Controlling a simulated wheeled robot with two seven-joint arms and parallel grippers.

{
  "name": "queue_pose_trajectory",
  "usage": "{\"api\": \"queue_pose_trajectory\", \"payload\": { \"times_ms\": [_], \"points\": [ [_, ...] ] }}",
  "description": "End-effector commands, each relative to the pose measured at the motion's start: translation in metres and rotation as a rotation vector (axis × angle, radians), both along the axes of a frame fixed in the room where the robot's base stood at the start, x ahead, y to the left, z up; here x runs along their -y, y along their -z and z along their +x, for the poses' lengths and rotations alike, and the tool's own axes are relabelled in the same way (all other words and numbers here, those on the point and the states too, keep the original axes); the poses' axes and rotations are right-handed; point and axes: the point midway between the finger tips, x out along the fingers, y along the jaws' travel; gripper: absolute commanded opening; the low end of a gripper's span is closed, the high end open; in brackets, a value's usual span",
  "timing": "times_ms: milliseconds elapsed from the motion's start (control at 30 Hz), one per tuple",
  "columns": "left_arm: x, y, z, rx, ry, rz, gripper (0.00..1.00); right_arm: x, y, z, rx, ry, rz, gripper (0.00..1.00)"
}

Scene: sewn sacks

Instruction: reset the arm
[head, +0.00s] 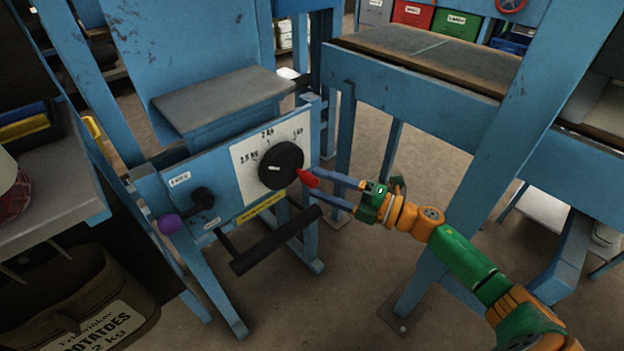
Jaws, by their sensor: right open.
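My right arm comes in from the lower right. Its gripper (314,183) is open, with two long blue-grey fingers pointing left. The fingertips are close to the red tip (307,178) at the right edge of a black round dial (280,165). I cannot tell whether they touch it. The dial sits on a white scale plate (246,165) marked with kg values, on a blue machine panel (222,182). My left gripper is not in view.
A black lever with a purple knob (169,224) and a black horizontal bar (276,240) stick out from the panel. A sack marked potatoes (95,325) is at lower left. Blue posts and a conveyor (420,55) stand behind. Floor below the gripper is clear.

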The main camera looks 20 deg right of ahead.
Motion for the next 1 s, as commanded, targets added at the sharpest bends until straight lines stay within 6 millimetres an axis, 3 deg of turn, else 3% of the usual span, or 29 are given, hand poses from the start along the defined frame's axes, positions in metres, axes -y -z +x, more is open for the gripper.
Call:
{"api": "queue_pose_trajectory", "payload": {
  "times_ms": [233, 633, 700, 767, 867, 900, 1000],
  "points": [
    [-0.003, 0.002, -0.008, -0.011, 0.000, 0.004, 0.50, 0.026, 0.002, -0.029, -0.001, 0.001, 0.000, 0.63],
    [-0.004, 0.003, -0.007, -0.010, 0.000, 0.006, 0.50, 0.027, 0.002, -0.030, 0.000, 0.001, 0.001, 0.63],
    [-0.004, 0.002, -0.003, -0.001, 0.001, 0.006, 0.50, 0.031, 0.009, -0.027, -0.028, 0.038, 0.029, 0.63],
    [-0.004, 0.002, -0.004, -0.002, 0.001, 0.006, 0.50, 0.041, 0.032, -0.020, -0.109, 0.144, 0.110, 0.63],
    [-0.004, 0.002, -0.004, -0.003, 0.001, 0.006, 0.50, 0.068, 0.111, -0.019, -0.366, 0.441, 0.310, 0.63],
    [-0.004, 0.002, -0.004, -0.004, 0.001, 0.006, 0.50, 0.076, 0.150, -0.029, -0.489, 0.565, 0.386, 0.63],
    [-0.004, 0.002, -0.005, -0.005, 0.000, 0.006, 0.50, 0.079, 0.239, -0.072, -0.781, 0.832, 0.527, 0.63]
  ]
}}
